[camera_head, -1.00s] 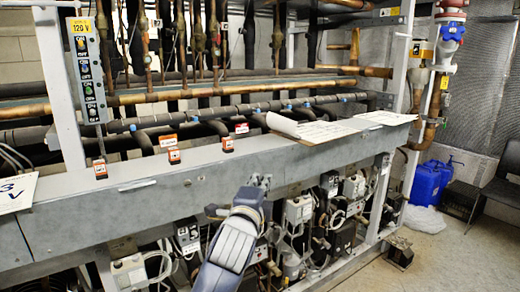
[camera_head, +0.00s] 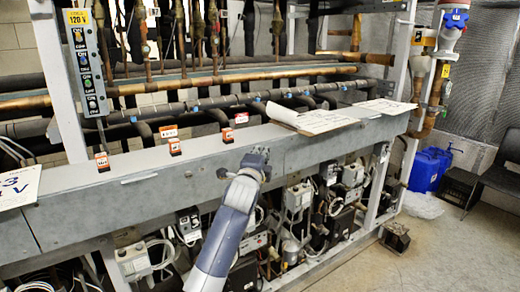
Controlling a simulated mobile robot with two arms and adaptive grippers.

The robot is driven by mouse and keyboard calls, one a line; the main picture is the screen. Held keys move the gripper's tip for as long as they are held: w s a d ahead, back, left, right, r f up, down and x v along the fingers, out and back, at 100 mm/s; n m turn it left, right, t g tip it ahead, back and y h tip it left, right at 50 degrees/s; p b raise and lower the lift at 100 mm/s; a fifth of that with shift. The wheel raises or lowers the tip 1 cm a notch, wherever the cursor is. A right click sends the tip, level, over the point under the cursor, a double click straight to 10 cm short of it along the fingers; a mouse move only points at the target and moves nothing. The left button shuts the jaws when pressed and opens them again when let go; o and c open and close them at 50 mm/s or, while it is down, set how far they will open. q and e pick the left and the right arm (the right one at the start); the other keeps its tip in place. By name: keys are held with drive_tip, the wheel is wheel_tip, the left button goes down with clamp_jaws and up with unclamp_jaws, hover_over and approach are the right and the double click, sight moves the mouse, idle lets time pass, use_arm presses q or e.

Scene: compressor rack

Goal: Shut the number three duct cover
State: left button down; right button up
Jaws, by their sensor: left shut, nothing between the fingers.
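A long grey metal duct (camera_head: 95,208) runs along the front of the rack, with a seam near its left end and a small pale handle-like strip on its front face. Which section is the number three cover, and whether it is open, I cannot tell. My left gripper (camera_head: 257,158) is shut and empty, in front of the duct's upper front edge near the middle. It hides part of that face, and I cannot tell whether it touches. My right gripper is out of view.
Small orange labels (camera_head: 174,147) stand along the duct's back edge. Papers (camera_head: 315,120) lie on its top at right. Pipes run behind; cables and compressor boxes (camera_head: 298,195) sit below.

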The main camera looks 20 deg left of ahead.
use_arm(q)
drive_tip(key=shift+w+a, duration=0.25)
drive_tip(key=shift+a, duration=0.15)
drive_tip(key=w+a+r+p, duration=0.1)
drive_tip(key=p, duration=0.1)
drive_tip(key=shift+a+n+g+p, duration=0.1)
drive_tip(key=shift+n+g+p, duration=0.2)
drive_tip(key=shift+n+p, duration=0.1)
idle(0.3)
